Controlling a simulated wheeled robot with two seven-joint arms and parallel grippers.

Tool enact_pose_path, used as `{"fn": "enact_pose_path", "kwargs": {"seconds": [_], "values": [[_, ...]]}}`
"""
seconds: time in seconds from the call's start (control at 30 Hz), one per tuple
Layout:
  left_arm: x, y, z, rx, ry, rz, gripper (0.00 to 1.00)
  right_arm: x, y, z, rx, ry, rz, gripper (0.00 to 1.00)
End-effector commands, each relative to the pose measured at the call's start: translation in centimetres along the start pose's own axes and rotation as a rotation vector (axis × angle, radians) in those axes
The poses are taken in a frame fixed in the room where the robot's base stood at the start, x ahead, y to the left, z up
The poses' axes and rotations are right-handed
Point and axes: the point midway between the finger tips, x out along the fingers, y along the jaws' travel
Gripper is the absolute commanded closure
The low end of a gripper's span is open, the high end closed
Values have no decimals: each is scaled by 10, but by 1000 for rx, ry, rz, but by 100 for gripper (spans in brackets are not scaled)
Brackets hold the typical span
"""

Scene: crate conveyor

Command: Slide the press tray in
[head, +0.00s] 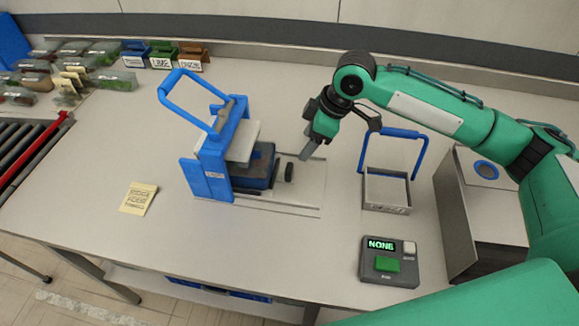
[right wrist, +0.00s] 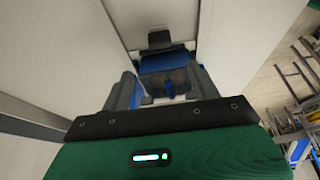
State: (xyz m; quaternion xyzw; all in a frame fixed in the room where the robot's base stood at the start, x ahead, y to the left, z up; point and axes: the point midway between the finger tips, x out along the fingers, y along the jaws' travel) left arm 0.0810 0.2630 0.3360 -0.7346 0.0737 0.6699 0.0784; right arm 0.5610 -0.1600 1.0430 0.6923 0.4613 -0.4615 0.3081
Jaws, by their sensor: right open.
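The blue press (head: 207,172) stands on the table left of centre, with its blue lever raised to the upper left. The dark blue press tray (head: 262,170) sits partly under the press's pale plate, and its right end shows outside the frame. A dark upright handle (head: 289,172) stands at the tray's right end, above the pale slide rails (head: 300,196). My right gripper (head: 309,150) points down, just above and right of the handle. In the right wrist view the gripper (right wrist: 163,85) is open, with blue and dark parts beyond the fingers. My left gripper is out of view.
Right of the rails stands a small grey tray with a blue hoop (head: 387,190). A dark box reading NONE with a green button (head: 389,262) is nearer. A paper note (head: 138,198) lies left of the press. Bins (head: 162,55) and packets stand at the back left.

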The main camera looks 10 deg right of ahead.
Motion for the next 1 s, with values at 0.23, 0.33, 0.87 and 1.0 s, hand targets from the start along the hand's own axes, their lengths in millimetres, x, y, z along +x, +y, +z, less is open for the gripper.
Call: {"fn": "enact_pose_path", "kwargs": {"seconds": [0.23, 0.33, 0.87, 1.0], "values": [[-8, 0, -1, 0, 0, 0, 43, 52, -1, -1, 1, -3, -4, 38], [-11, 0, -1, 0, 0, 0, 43, 73, -1, 0, 1, -3, -3, 38], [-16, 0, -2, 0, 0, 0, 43, 122, 0, 0, 1, -1, 0, 38], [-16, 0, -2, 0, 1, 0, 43, 122, 0, 0, 1, -1, 0, 38]]}}
